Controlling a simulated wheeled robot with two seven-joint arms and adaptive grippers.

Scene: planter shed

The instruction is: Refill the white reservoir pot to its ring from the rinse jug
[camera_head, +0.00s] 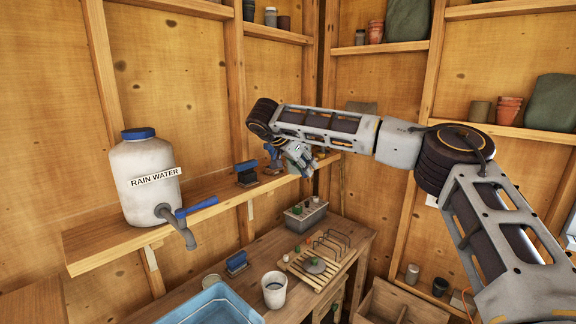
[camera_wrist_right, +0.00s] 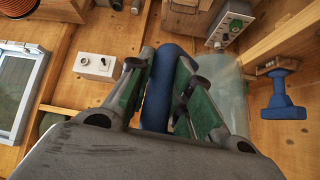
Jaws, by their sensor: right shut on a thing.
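A pale see-through vessel (camera_wrist_right: 235,85), apparently the rinse jug, shows beside the handle. Its contents cannot be told. My left gripper is not in view.
A rain water tank (camera_head: 135,195) with a blue-levered tap stands on the shelf (camera_head: 100,240). A blue-handled item (camera_head: 246,172) is also there. The bench holds a blue basin (camera_head: 212,302), a slatted rack (camera_head: 310,272), a grey box (camera_head: 306,214) and another blue-handled item (camera_head: 236,262).

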